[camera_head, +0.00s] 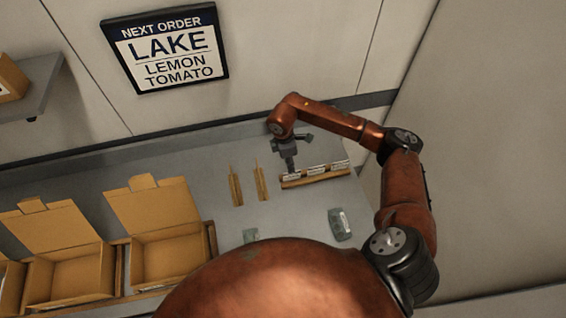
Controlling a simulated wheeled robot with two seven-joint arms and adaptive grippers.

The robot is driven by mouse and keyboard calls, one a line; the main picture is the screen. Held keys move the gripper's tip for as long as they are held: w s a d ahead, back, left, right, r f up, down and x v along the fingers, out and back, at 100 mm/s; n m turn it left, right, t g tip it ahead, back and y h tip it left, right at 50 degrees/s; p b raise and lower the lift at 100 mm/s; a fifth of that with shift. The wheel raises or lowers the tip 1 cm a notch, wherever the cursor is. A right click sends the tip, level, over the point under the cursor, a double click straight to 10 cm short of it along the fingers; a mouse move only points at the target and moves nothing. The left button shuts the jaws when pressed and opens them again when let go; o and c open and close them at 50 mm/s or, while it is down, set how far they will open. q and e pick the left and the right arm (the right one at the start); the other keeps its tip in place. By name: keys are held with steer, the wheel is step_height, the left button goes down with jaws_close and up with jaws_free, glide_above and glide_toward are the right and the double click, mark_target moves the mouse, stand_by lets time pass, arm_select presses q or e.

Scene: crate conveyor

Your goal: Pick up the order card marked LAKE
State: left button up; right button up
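The order sign (165,50) on the wall reads NEXT ORDER, LAKE, LEMON, TOMATO. A wooden card holder (318,178) lies at the back right of the grey counter, with pale cards standing in a row in it. The middle card (317,169) and the right card (340,165) show clear of the gripper. Their markings are too small to read, so I cannot tell which says LAKE. My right gripper (291,170) points down at the left card (291,177) and partly hides it. I cannot tell whether its fingers touch or grip that card. My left gripper is out of view.
Two thin wooden strips (248,186) stand left of the holder. A grey-green item (340,224) lies in front of it, and another small one (250,236) lies further left. Open cardboard boxes (168,257) fill the counter's left. A shelf (35,90) juts out at upper left.

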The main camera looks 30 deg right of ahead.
mark_target(292, 177)
steer(key=shift+w+f, duration=0.15)
steer(key=f+p, duration=0.1)
steer(key=f, duration=0.1)
steer(key=d+f+p, duration=0.1)
steer(key=f, duration=0.1)
steer(key=shift+f, duration=0.25)
steer(key=shift+s+d+f, duration=0.1)
steer(key=shift+s+f, duration=0.05)
steer(key=shift+f, duration=0.4)
steer(key=shift+s+d+f, duration=0.1)
steer(key=shift+f, duration=0.4)
steer(key=shift+s+f, duration=0.1)
steer(key=shift+f, duration=0.1)
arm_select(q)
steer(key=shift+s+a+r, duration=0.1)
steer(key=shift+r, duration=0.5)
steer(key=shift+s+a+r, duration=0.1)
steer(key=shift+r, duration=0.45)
arm_select(e)
steer(key=shift+f, duration=0.1)
steer(key=shift+c, duration=0.3)
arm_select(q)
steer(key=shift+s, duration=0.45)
arm_select(e)
jaws_close()
